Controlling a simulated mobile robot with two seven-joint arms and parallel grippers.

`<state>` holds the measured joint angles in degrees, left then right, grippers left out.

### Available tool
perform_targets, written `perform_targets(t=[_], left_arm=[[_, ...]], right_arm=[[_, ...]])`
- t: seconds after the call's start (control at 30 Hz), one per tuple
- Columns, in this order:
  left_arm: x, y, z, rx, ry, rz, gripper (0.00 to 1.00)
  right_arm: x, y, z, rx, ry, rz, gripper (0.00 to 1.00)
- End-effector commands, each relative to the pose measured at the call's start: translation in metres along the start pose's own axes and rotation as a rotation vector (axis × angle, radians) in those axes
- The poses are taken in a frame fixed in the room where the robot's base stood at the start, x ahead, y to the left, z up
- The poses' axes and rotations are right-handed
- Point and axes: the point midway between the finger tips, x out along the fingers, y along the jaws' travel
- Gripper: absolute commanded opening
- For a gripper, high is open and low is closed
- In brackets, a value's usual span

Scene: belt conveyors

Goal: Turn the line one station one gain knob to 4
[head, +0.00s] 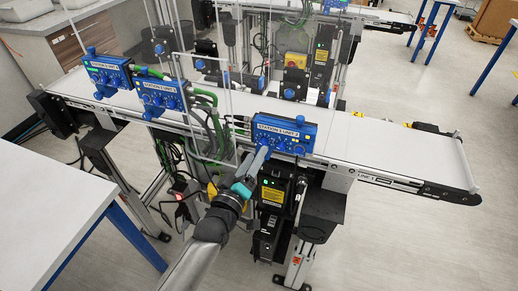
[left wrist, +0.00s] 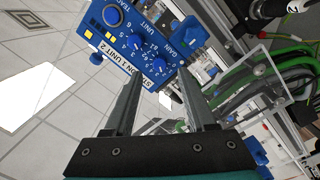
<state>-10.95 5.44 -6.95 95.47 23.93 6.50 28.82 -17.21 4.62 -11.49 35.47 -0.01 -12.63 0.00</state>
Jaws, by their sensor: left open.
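A blue control box (head: 283,134) labelled as station 1, apparently unit 2, is mounted on the near side of the conveyor. The left wrist view shows its face with several dark blue knobs, white numbers and small yellow lights. The gain knob (left wrist: 160,67), beside the word GAIN, is the one closest to my fingers. Its pointer setting is too small to read. My left gripper (head: 261,158) is at the box's lower left front. In the left wrist view its two fingers (left wrist: 160,78) are apart, with the gain knob between their tips in the picture. Contact cannot be told. My right gripper is not in view.
Two similar blue boxes (head: 160,95) (head: 106,72) sit farther left along the white conveyor belt (head: 375,151). Clear panels (head: 205,110) and green cables (head: 207,98) stand left of my gripper. A white table (head: 50,215) is at the lower left.

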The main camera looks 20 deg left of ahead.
Motion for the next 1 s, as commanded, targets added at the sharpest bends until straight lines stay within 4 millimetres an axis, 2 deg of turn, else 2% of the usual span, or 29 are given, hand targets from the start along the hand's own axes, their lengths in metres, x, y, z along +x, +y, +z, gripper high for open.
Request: perform_targets(t=[0.1, 0.3, 0.67, 1.0], left_arm=[[0.017, 0.001, 0.0, -0.001, 0.001, 0.002, 0.56], [0.031, 0.0, 0.0, -0.001, 0.0, 0.0, 0.56], [0.034, 0.0, 0.0, -0.001, -0.001, 0.0, 0.56], [0.034, 0.0, 0.0, -0.001, -0.001, 0.0, 0.18]], right_arm=[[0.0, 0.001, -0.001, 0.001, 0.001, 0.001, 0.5], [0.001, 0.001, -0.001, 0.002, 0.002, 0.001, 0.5], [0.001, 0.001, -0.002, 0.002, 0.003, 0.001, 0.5], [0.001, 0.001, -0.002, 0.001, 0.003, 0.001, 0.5]])
